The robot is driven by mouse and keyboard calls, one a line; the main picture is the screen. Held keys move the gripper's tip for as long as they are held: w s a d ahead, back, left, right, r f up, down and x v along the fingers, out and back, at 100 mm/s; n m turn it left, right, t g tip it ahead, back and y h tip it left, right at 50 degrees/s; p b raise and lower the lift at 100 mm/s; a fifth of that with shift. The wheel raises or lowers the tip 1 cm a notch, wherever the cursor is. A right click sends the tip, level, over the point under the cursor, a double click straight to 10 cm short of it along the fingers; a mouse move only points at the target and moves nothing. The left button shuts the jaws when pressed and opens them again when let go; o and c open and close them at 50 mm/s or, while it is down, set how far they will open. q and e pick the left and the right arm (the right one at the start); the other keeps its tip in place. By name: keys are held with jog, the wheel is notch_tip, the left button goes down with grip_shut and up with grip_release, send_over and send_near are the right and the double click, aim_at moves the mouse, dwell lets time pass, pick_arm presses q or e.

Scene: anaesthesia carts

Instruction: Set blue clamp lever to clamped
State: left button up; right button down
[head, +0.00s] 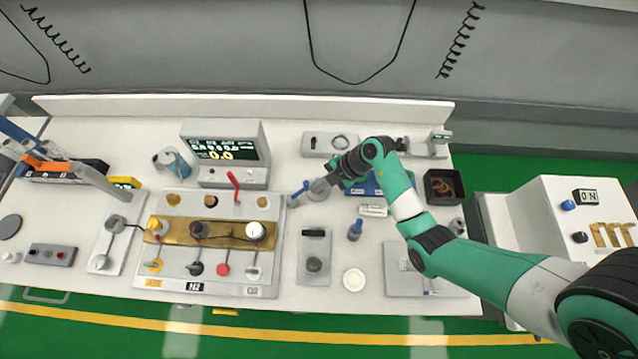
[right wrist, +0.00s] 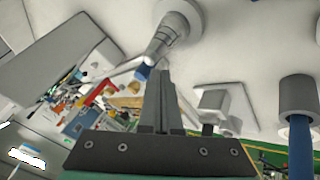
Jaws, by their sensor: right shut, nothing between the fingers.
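The clamp lever shows in the head view as a short grey arm with a blue tip (head: 298,193), left of a round grey clamp body (head: 318,190). In the right wrist view the lever's blue tip (right wrist: 143,72) lies just left of my fingertips, and its grey body (right wrist: 181,22) is above them. My right gripper (head: 334,181) reaches in from the right, close beside the clamp body. It also shows in the right wrist view (right wrist: 163,75), with its fingers together and nothing between them. I cannot tell whether the fingers touch the lever. My left gripper is not in view.
A panel with a brass band (head: 180,231) and a red lever (head: 234,181) stands left of the clamp. A display (head: 221,152) is behind it. A blue-topped knob (head: 355,230) and a white disc (head: 354,280) are in front. A black tray (head: 443,187) stands right.

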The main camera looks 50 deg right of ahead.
jog(key=shift+w+d+n+g+y+p, duration=0.3)
jog(key=shift+w+n+y, duration=0.1)
jog(key=shift+n, duration=0.4)
jog(key=shift+s+a+r+p, duration=0.15)
jog(key=shift+s+a+p, duration=0.1)
jog(key=shift+p, duration=0.35)
jog(key=shift+s+a+p, duration=0.2)
jog(key=shift+s+p, duration=0.1)
jog(key=shift+p, duration=0.3)
jog(key=shift+s+a, duration=0.1)
